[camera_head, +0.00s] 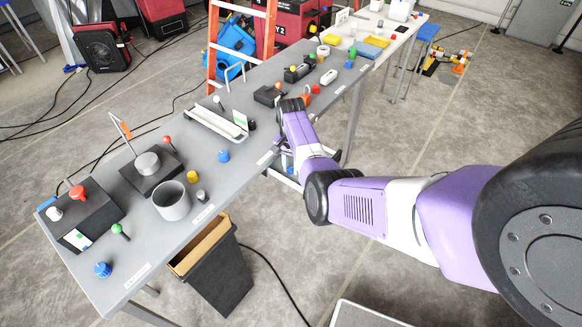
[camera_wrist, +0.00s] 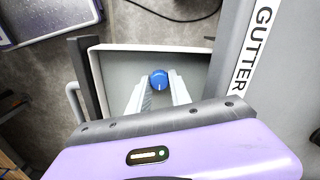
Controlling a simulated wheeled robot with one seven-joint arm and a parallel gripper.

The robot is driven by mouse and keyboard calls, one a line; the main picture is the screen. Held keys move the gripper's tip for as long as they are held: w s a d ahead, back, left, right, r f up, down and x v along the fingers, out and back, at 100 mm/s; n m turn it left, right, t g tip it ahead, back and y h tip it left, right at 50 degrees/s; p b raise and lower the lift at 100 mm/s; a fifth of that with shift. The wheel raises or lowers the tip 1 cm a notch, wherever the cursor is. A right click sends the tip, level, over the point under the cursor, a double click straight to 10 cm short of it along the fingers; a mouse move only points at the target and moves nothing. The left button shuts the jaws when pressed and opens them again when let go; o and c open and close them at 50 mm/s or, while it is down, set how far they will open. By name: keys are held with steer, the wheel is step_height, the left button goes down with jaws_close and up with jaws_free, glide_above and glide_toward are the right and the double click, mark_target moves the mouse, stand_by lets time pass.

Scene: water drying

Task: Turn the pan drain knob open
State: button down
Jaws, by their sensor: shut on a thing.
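In the wrist view a round blue knob (camera_wrist: 159,79) with a light pointer line sits inside a shallow pale pan (camera_wrist: 110,68). The line points toward the lower edge of the picture. My gripper (camera_wrist: 160,94) has its two light fingers on either side of the knob and is shut on it. In the head view my forearm reaches over the far side of my arm's elbow to the table's front edge. There my fingers and their contact with the knob are too small or hidden to make out.
A label reading GUTTER (camera_wrist: 252,48) is on the grey surface beside the pan. In the head view a long grey table (camera_head: 130,235) carries a cup (camera_head: 171,201), several coloured knobs and small devices. A dark bin (camera_head: 215,268) stands below its front edge. An orange ladder (camera_head: 212,50) stands behind.

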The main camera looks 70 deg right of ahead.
mark_target(291, 169)
steer(key=shift+r, duration=0.1)
stand_by(0.4)
steer(key=c, duration=1.2)
jaws_free()
step_height(291, 169, up, 8)
steer(key=shift+f, duration=0.15)
